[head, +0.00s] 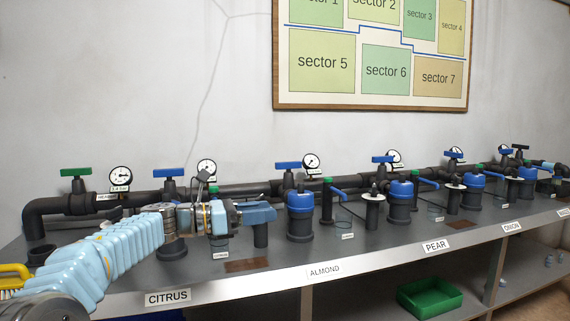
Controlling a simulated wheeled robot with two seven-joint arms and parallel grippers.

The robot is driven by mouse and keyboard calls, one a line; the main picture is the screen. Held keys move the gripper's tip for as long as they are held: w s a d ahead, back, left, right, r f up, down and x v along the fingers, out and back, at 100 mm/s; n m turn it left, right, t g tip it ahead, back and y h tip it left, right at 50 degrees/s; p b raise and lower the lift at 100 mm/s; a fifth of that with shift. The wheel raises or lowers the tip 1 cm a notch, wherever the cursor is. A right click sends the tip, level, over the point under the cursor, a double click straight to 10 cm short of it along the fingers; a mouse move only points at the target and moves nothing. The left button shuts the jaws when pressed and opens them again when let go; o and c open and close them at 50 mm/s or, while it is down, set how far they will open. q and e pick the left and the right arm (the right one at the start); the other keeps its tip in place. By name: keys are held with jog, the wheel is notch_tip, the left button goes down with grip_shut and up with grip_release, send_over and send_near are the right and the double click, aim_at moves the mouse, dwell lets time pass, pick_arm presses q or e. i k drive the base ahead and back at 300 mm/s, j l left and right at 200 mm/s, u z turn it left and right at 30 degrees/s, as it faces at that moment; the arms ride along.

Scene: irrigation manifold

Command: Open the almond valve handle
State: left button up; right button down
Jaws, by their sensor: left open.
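Blue T-shaped valve handles stand on the dark pipe. The one behind the ALMOND label (324,271) appears to be the almond valve handle (287,165); it lies level, about side-on to me, on a dark stem. My left gripper (269,213) reaches in from the left, open, its blue fingers pointing right. In the picture it is below and left of that handle, apart from it, just left of a blue-capped filter (300,201). Its fingers overlap the top of a dark post (261,237); I cannot tell whether they touch. My right gripper is not in view.
A gauge (311,162) stands right of the almond handle. A blue lever (338,193) sits right of the filter. The citrus handle (171,173) is behind my left arm. Filters and posts crowd the grey bench; its front strip (375,255) is mostly clear.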

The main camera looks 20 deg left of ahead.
aim_at(289, 165)
jog(key=i+j, duration=0.3)
jog(key=i, duration=0.2)
jog(key=i+j, duration=0.3)
jog(key=i, duration=0.15)
jog(key=i+j, duration=0.25)
jog(key=i, duration=0.25)
